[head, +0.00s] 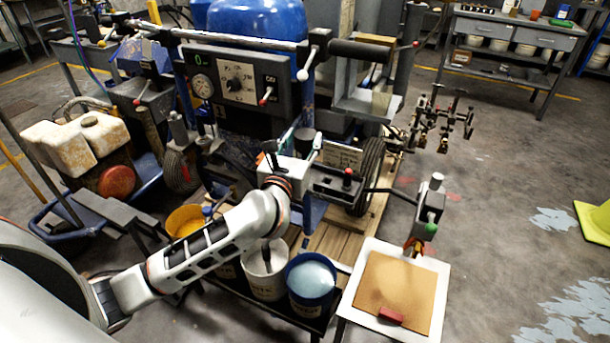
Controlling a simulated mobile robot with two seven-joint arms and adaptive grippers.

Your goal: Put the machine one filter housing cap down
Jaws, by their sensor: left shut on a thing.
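My left arm reaches in from the lower left, and its wrist ends at the front of the line striper (236,85). My left gripper (272,157) is at the machine's front, below the gauge panel, beside a dark block with a red-topped knob. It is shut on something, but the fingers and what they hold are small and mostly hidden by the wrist. I cannot make out the filter housing cap clearly. A white tray (357,318) with a brown mat (395,285) stands at the lower right, with a red block on its front edge. My right gripper is not in view.
A white bucket (263,272) and a blue-rimmed bucket (311,280) stand below my left arm, left of the tray. A grey upright fitting (430,208) rises behind the tray. A workbench (515,35) stands at the back right. Open floor lies right of the tray.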

